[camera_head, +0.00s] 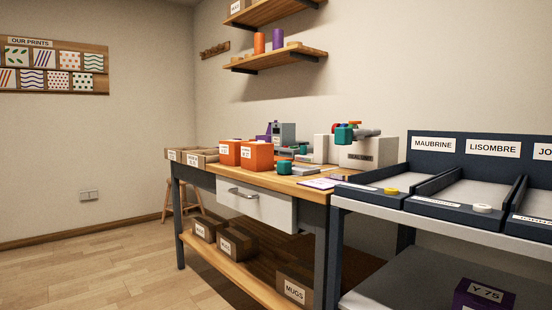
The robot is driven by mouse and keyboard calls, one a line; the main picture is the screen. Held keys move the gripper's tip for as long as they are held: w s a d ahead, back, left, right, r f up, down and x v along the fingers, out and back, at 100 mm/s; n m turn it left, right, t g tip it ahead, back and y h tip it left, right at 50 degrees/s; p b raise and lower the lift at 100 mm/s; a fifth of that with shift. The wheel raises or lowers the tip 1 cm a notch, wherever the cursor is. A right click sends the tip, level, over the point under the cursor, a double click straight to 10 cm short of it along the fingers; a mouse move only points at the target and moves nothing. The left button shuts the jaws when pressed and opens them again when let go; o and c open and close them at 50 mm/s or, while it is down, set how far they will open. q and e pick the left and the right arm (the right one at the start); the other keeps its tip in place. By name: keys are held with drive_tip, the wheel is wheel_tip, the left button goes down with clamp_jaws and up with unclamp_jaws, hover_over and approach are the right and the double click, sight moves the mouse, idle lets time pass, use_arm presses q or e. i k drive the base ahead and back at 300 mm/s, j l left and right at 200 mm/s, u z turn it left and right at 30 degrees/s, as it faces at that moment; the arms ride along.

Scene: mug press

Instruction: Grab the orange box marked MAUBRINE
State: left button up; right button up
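Two orange boxes stand side by side on the wooden workbench, one on the left (230,145) and one on the right (258,147). Each has a white label on its front, but the print is too small to read, so I cannot tell which one says MAUBRINE. The word MAUBRINE is readable on a sign (433,145) above the left lane of the dark blue rack at the right. Neither of my grippers shows in this view.
The workbench (315,184) has a drawer (255,209) and brown boxes on its lower shelf. The dark blue rack (385,202) stands on a grey table. Floor at left is clear.

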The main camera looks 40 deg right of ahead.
sight(256, 157)
drive_tip(key=i+j+z, duration=0.1)
drive_tip(key=i+z, duration=0.15)
drive_tip(key=z, duration=0.2)
drive_tip(key=i+j+z, duration=0.2)
drive_tip(key=z, duration=0.3)
drive_tip(key=i+j+z, duration=0.2)
drive_tip(key=z, duration=0.25)
drive_tip(key=i+j+z, duration=0.15)
drive_tip(key=j+z, duration=0.3)
